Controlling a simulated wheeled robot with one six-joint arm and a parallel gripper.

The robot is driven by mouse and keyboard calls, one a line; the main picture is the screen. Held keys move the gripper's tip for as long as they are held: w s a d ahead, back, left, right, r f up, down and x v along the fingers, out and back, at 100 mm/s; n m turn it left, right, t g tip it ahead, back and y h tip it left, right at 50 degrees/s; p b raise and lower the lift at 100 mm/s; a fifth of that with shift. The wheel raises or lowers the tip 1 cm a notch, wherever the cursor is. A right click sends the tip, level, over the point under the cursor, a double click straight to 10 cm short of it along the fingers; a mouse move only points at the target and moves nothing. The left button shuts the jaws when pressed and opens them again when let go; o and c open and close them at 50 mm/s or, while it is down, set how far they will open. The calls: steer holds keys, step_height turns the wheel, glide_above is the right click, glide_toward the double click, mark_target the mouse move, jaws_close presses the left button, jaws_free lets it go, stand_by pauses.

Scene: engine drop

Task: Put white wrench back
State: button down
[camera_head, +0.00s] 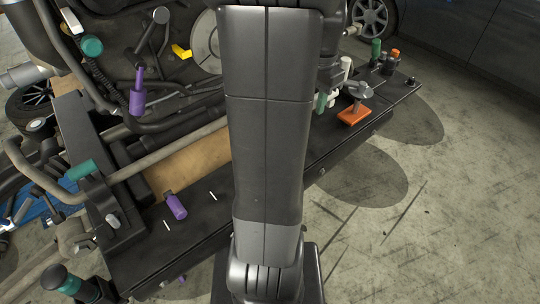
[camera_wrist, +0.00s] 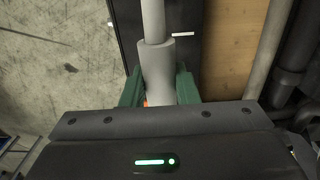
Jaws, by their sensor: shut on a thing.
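The white wrench (camera_wrist: 156,62) shows in the wrist view as a pale, thick handle with a thinner shaft running away toward the top of the picture. My gripper (camera_wrist: 158,88) has green fingers on both sides of the thick handle and is shut on it. The far end of the wrench is out of the frame. In the head view my arm covers the middle of the picture. White and green parts show just right of my arm there, but I cannot tell whether they are the wrench and my fingers.
A dark bench (camera_head: 205,222) carries short white marks (camera_head: 212,196) and a purple-handled tool (camera_head: 175,206). An orange block (camera_head: 353,114) and green-handled tools (camera_head: 376,48) sit toward its right end. Engine parts and pipes (camera_head: 180,148) crowd the left. The concrete floor at right is clear.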

steer(key=shift+f+p, duration=0.55)
steer(key=shift+f, duration=4.25)
steer(key=c, duration=1.1)
jaws_free()
steer(key=shift+f, duration=0.2)
steer(key=r, duration=0.4)
steer(key=r+b, duration=0.1)
steer(key=r, duration=0.9)
steer(key=shift+w+d+b, duration=0.15)
steer(key=shift+d+b, duration=0.1)
steer(key=shift+b, duration=0.05)
steer(key=shift+f, duration=0.15)
